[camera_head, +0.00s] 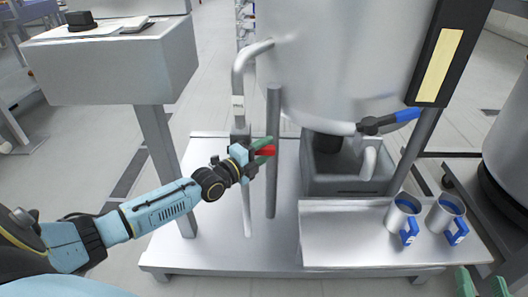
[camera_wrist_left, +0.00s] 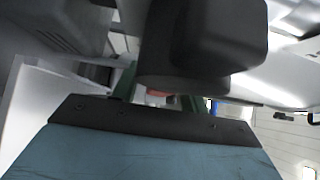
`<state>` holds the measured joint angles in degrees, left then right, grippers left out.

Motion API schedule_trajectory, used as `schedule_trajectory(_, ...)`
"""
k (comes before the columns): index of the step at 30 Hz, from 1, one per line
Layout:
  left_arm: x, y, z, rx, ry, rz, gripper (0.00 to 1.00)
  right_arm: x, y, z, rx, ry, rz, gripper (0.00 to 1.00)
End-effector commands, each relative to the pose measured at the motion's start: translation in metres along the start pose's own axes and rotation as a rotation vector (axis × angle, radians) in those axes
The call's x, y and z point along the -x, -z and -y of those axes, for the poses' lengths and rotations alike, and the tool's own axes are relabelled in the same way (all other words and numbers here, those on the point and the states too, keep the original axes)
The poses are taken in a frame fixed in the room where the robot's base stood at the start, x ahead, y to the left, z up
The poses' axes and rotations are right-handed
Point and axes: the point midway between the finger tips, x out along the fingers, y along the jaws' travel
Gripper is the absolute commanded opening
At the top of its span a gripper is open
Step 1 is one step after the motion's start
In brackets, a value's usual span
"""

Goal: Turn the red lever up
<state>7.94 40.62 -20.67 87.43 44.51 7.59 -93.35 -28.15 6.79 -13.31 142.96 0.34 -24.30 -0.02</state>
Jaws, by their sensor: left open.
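The red lever (camera_head: 267,151) is a short red handle on the thin vertical pipe left of the big metal tank, beside a grey leg. My left gripper (camera_head: 261,147) is at it with green fingers open. One finger shows just above the red handle, and the gripper hides the lever's pivot. In the left wrist view a small red patch (camera_wrist_left: 158,93) shows between the green fingers, mostly hidden by a dark block of my wrist. Contact cannot be told. My right gripper (camera_head: 482,282) shows only two green fingertips, apart, at the bottom right edge.
The tank (camera_head: 345,60) has a blue-handled valve (camera_head: 400,117) over a grey bin (camera_head: 325,183). Two metal mugs with blue handles (camera_head: 403,216) (camera_head: 445,214) stand on a metal shelf (camera_head: 340,240) at right. A grey pedestal (camera_head: 120,65) stands at left. The platform's front is clear.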

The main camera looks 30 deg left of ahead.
Motion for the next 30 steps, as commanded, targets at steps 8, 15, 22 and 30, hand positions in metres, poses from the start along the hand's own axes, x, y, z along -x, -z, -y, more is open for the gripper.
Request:
schedule_trajectory(8, -0.0006, 0.0000, -0.0001, 0.000, -0.001, 0.000, 0.44, -0.0001, 0.0014, 0.0003, 0.000, 0.001, -0.007, 0.36)
schedule_trajectory(15, -0.0004, 0.0000, 0.0000, 0.000, 0.000, 0.000, 0.14, -0.0001, 0.0011, 0.0002, 0.000, 0.000, -0.006, 0.36)
schedule_trajectory(22, -0.0004, -0.0001, 0.0000, 0.000, 0.000, 0.000, 0.00, -0.0001, 0.0010, 0.0001, 0.000, 0.000, -0.005, 0.36)
schedule_trajectory(30, -0.0003, -0.0001, 0.0012, 0.015, 0.017, 0.000, 0.00, -0.0001, 0.0015, 0.0002, 0.000, 0.000, -0.013, 0.36)
